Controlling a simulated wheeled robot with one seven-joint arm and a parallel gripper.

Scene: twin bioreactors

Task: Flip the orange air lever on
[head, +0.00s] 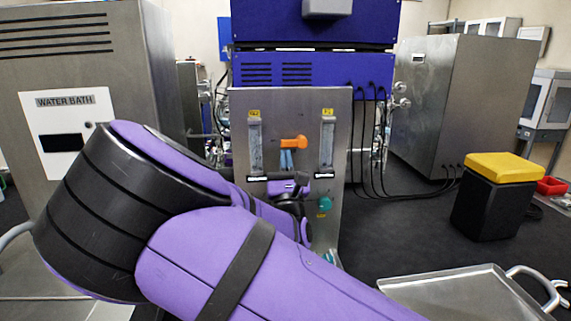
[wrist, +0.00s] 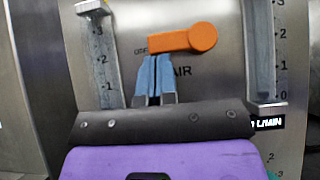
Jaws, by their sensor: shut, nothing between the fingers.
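The orange air lever (head: 294,142) sits on the upright grey metal panel (head: 290,103), between two flow gauges. In the wrist view the lever (wrist: 180,38) lies nearly level, its round hub at the right and its arm pointing left. Letters ending in "AIR" show partly below it. My gripper (wrist: 155,58) is shut and empty, its blue fingers upright side by side just under the lever's arm. In the head view the gripper (head: 287,152) also shows right below the lever. I cannot tell whether the fingertips touch it. The fingers hide part of the lettering.
Flow gauges flank the lever at left (head: 255,147) and right (head: 327,147). A teal knob (head: 325,204) is lower on the panel. A water bath cabinet (head: 65,110) stands left. A metal tray (head: 455,295) and a yellow-topped black stool (head: 494,195) are at right.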

